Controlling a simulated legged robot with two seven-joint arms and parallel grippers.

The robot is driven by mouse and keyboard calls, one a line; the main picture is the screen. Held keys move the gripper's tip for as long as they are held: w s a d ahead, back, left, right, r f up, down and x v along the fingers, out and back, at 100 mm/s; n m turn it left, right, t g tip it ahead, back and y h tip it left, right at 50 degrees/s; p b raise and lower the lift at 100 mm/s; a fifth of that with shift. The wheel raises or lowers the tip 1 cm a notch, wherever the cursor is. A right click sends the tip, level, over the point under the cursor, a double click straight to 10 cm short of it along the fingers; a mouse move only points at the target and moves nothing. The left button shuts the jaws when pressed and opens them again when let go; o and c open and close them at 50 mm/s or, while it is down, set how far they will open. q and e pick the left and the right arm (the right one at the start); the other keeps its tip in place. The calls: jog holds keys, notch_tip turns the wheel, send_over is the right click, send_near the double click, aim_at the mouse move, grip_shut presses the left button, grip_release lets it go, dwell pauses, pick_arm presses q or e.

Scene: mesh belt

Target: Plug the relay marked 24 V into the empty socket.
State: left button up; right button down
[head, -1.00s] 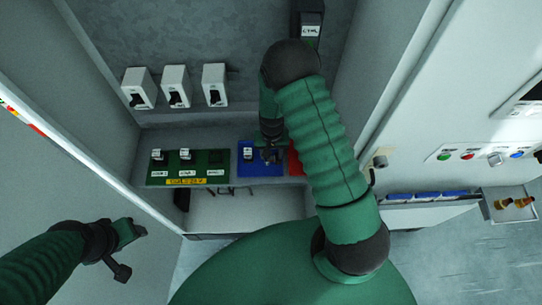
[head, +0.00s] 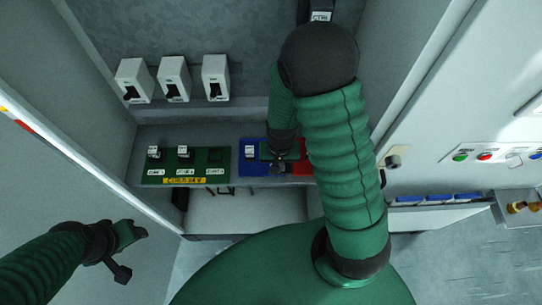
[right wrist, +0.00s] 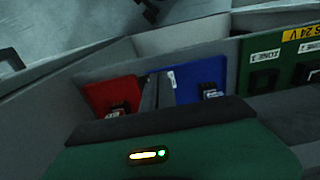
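The green socket board (head: 160,178) has a yellow strip marked 24 V. Two relays (head: 154,152) (head: 183,151) stand in its left and middle sockets. The right socket (head: 215,155) is empty; the right wrist view also shows it (right wrist: 263,79). A relay (head: 250,153) sits on the blue panel (head: 246,170), also visible in the right wrist view (right wrist: 210,90). Another relay (right wrist: 118,110) sits on the red panel (right wrist: 92,92). My right gripper (head: 278,165) is above the blue panel's right side, near the red panel; its grip is unclear. My left gripper (head: 138,231) is away at lower left.
Three white switch boxes (head: 174,79) are on the back wall above the shelf. Cabinet side walls bound the space. A control panel with coloured buttons (head: 485,156) is at right. A metal tray (head: 515,208) lies below it.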

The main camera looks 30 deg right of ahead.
jog(key=s+a+p, duration=0.2)
jog(key=s+p, duration=0.6)
jog(key=shift+s+a+r, duration=0.2)
jog(key=shift+s+a, duration=0.05)
jog(key=shift+a, duration=0.05)
jog(key=c, duration=2.1)
grip_release()
jog(key=shift+d+f, duration=0.1)
jog(key=shift+d, duration=0.2)
jog(key=shift+c, duration=0.2)
jog(key=o, duration=0.5)
jog(key=shift+w+d, duration=0.1)
jog(key=shift+d, duration=0.05)
jog(key=o, duration=1.2)
jog(key=shift+a, duration=0.3)
pick_arm(q)
notch_tip(320, 180, up, 8)
jog(key=d, duration=0.1)
jog(key=shift+f, duration=0.1)
